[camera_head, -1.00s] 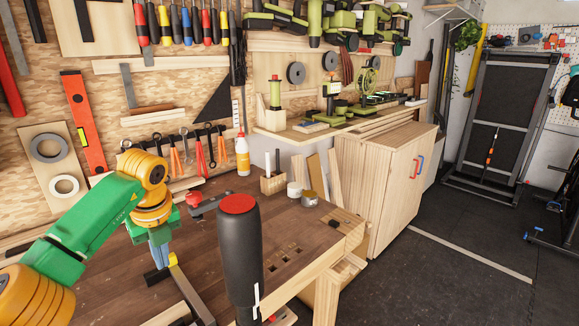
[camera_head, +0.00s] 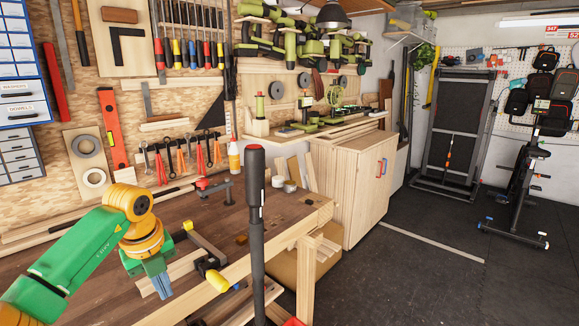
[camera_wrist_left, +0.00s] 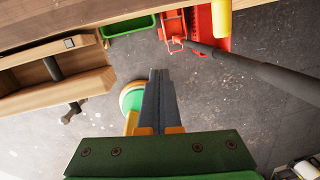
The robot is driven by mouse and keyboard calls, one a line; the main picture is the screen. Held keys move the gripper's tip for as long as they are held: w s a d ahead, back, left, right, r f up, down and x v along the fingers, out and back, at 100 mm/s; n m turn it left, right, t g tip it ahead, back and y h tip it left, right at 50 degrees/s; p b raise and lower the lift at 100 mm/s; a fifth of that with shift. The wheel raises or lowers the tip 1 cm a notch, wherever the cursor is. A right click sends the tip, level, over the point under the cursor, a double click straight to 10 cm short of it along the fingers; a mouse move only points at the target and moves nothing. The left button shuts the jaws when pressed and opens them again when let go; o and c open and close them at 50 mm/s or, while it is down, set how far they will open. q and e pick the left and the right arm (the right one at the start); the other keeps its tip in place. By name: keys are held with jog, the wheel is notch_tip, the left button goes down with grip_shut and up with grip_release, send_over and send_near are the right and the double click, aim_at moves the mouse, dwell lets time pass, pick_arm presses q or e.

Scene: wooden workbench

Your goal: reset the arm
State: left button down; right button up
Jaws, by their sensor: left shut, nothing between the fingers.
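My left arm, green and yellow, comes in from the left in the head view. Its left gripper (camera_head: 163,286) points down at the front edge of the wooden workbench (camera_head: 200,213). The left wrist view shows its two dark fingers (camera_wrist_left: 158,98) pressed together, with nothing between them and dark floor beneath. My right gripper is in neither view.
A tall dark post (camera_head: 256,220) with a red top stands close in front of the bench. A bar clamp with a yellow handle (camera_head: 217,280) is beside my left gripper. The wrist view shows a green bin (camera_wrist_left: 128,24). Open floor (camera_head: 400,280) lies to the right.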

pick_arm(q)
jog(key=w+d+f+n+t+h, duration=0.1)
jog(key=d+f+n+t+h, duration=0.1)
jog(key=d+f+h, duration=0.75)
jog(key=w+d+f+n+t+h, duration=0.15)
jog(key=d+f+h, duration=0.35)
jog(key=d, duration=0.7)
jog(key=s+a+f+n+t+y, duration=0.2)
jog(key=a+f+n+t+y, duration=0.15)
jog(key=f+n, duration=0.35)
jog(key=s+a+f+n+t+y, duration=0.2)
jog(key=a+f+n+y, duration=0.25)
jog(key=f, duration=0.45)
jog(key=s+a+f+n+g+y, duration=0.1)
jog(key=s+a+f+n+y, duration=0.15)
jog(key=s+f, duration=0.3)
jog(key=s+a+f+n+g+y, duration=0.1)
jog(key=s+a+f+n+g, duration=0.15)
jog(key=s+f, duration=0.35)
jog(key=s+a+f+n+g+y, duration=0.1)
jog(key=s+f+n+g, duration=0.1)
jog(key=s, duration=1.1)
jog(key=s+a+f+n+g+y, duration=0.1)
jog(key=s+f+n+g, duration=0.2)
jog(key=s, duration=1)
notch_tip(320, 180, down, 3)
jog(key=shift+s+a+r+g+y, duration=0.15)
jog(key=shift+s+a+g+y, duration=0.2)
jog(key=shift+g, duration=0.4)
